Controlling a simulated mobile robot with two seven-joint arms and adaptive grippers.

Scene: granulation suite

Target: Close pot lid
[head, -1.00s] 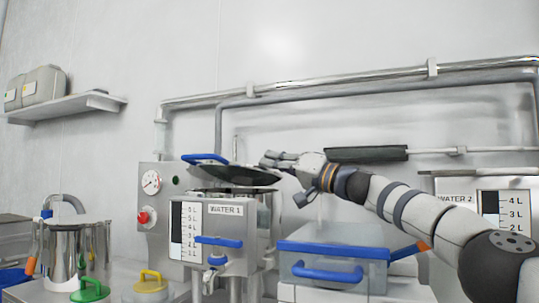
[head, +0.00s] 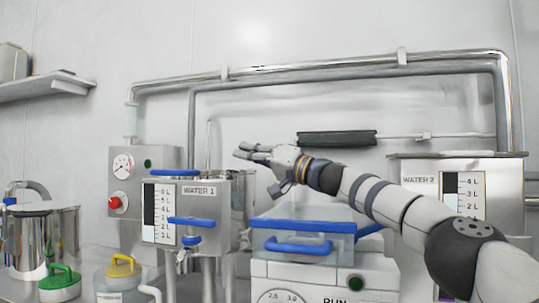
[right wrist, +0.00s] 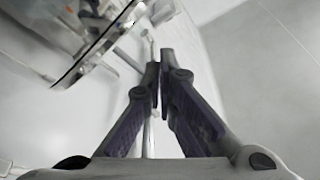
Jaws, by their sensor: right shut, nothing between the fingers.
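The pot is the steel vessel labelled WATER 1 (head: 205,215), standing left of centre in the head view. Its lid (head: 205,178) appears as a thin, roughly level edge on the pot's top, seen nearly edge-on. The lid's blue handle (head: 174,172) sits at its left side. Whether the lid is fully seated cannot be told. My right gripper (head: 242,151) is shut and empty, above and to the right of the lid, apparently apart from it. Its closed fingers also show in the right wrist view (right wrist: 157,72). My left gripper is not in view.
A blue-lidded clear box (head: 305,235) stands right of the pot, on a white machine. WATER 2 (head: 455,185) stands behind my right arm. A steel pot (head: 40,240) and green- and yellow-handled lids (head: 122,270) are at left. Pipes (head: 300,75) run along the wall.

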